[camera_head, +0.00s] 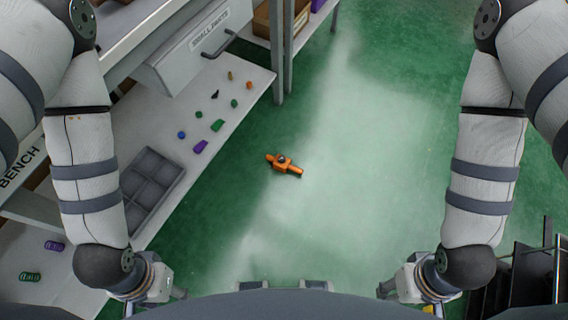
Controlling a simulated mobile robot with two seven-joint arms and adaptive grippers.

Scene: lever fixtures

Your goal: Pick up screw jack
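An orange object with a dark centre, likely the screw jack (284,164), lies on the green floor near the middle of the head view. Nothing touches it. My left gripper (172,294) is at the lower left, below and to the left of the orange object and well apart from it. My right gripper (386,290) is at the lower right, also well apart from it. Both grippers are small and partly hidden, so their finger opening is unclear.
A workbench with a lower shelf (243,112) runs along the left, holding several small coloured parts and a grey divided tray (150,185). A drawer labelled small parts (200,45) is above. Dark steps with a rail (530,275) stand at lower right.

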